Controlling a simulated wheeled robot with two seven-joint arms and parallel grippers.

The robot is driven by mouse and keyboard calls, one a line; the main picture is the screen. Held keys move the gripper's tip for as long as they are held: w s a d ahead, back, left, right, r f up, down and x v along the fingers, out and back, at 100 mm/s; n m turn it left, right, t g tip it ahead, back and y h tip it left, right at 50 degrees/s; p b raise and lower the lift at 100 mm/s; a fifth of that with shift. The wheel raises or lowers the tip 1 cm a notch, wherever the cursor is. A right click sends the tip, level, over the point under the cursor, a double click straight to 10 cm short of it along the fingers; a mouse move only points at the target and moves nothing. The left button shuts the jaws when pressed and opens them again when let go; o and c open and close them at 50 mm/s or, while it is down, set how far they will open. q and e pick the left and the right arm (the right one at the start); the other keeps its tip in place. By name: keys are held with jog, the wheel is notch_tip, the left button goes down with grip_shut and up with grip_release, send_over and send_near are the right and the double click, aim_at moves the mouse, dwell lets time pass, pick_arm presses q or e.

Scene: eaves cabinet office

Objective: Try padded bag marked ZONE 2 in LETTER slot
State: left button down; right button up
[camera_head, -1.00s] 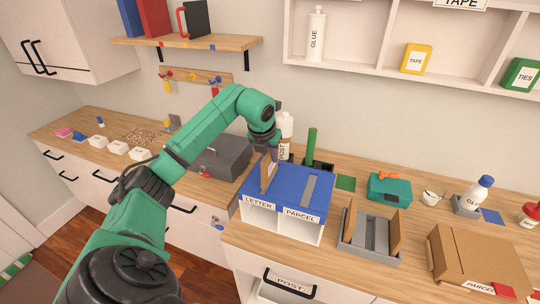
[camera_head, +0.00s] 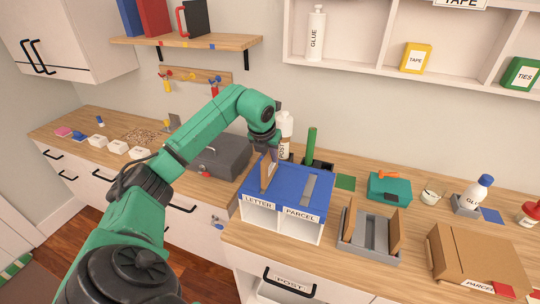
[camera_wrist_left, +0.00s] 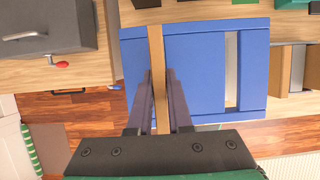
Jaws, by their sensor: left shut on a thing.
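The padded bag (camera_head: 267,173) is a thin tan piece standing upright over the LETTER side of the blue-topped sorting box (camera_head: 289,184). No ZONE 2 mark is readable on it. My left gripper (camera_wrist_left: 159,78) is shut on the bag, one dark finger on each side of its edge in the left wrist view. The bag's bottom is at the blue top, over the LETTER slot, which it hides; I cannot tell how deep it sits. The PARCEL slot (camera_head: 311,187) beside it is open and empty. My right gripper is not in view.
A dark grey box (camera_head: 222,157) stands left of the sorting box. A grey rack with tan pieces (camera_head: 369,238) and a cardboard box (camera_head: 478,262) stand to the right. A POST bottle (camera_head: 286,128) and a green cylinder (camera_head: 311,143) are behind.

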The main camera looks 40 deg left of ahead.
aim_at(270, 167)
pick_arm(q)
jog(key=shift+f+b, duration=1.7)
jog(key=shift+f, duration=0.6)
dwell(1.0)
dwell(0.7)
